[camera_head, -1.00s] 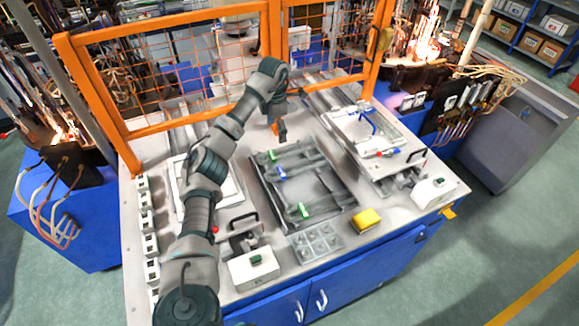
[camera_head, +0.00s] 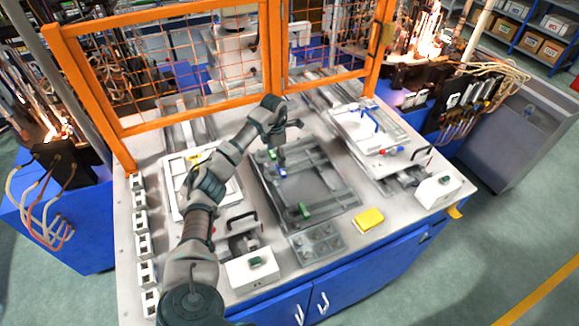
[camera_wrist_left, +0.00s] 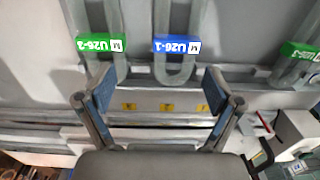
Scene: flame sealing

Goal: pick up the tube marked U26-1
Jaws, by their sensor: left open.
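The U26-1 tube is a bent glass tube with a blue tag (camera_wrist_left: 177,46), in the middle of the left wrist view. In the head view its blue tag (camera_head: 282,173) is on the dark tray (camera_head: 335,172), partly hidden by my gripper. A green-tagged tube (camera_wrist_left: 101,44) lies to its left in the wrist view, and another green tag (camera_wrist_left: 300,50) shows at the right edge. My left gripper (camera_wrist_left: 156,92) is open and empty. Its two fingers straddle the direction of the blue tag, which appears beyond the fingertips. In the head view my left gripper (camera_head: 281,160) is low over the tray's far-left side.
A yellow block (camera_head: 368,220) and a grey holed plate (camera_head: 318,243) lie near the table's front edge. A white box with a green button (camera_head: 251,270) stands at front left. An orange mesh fence (camera_head: 190,70) runs behind the tray.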

